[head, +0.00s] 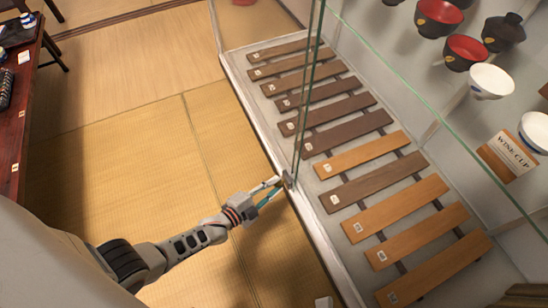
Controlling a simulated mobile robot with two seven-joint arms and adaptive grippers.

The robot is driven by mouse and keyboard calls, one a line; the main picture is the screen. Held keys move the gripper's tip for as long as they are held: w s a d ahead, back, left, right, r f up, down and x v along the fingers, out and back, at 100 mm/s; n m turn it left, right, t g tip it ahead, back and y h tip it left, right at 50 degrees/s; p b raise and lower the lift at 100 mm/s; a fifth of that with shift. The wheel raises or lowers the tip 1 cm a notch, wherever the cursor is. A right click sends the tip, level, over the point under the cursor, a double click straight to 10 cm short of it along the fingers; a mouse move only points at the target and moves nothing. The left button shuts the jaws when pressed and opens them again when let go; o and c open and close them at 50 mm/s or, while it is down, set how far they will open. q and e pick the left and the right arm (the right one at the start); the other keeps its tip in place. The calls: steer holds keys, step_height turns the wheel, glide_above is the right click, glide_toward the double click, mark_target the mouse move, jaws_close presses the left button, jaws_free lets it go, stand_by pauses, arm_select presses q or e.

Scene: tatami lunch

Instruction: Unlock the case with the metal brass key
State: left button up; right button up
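The glass display case (340,262) fills the right side of the head view, with its pale frame edge running diagonally down the picture. A small grey metal lock (288,179) sits at the front edge, at the foot of the glass panes. My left gripper (280,184) reaches in from the left, with its fingertips right at the lock. The fingers converge toward it; I cannot tell whether they grip anything. The brass key cannot be made out; it may be hidden between the fingertips. The glass looks closed. My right gripper is not in view.
Wooden slats (355,155) with small tags lie inside the case. Red, black and white bowls (438,17) and a "Wink cup" sign (508,158) stand at the right. A dark red table (18,95) is at the left edge. The tatami floor between is clear.

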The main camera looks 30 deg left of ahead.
arm_select(q)
jaws_close()
steer(key=shift+w+r, duration=0.1)
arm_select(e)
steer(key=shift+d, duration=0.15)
arm_select(q)
steer(key=shift+w+r+n+g+h+p, duration=0.15)
steer(key=shift+n+g+h+p, duration=0.2)
steer(key=shift+n+p, duration=0.3)
steer(key=shift+a+n+g, duration=0.1)
steer(key=shift+n+g, duration=0.35)
steer(key=shift+n, duration=0.2)
steer(key=shift+a+f+n+g+h, duration=0.1)
steer(key=shift+n+g+h, duration=0.55)
steer(key=shift+n, duration=0.65)
steer(key=shift+a+f+n+g+h, duration=0.1)
steer(key=shift+n+g+h, duration=0.55)
steer(key=shift+n, duration=0.65)
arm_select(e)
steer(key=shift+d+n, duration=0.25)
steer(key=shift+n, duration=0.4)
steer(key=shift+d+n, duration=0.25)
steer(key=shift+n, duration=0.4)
arm_select(q)
steer(key=shift+d, duration=0.1)
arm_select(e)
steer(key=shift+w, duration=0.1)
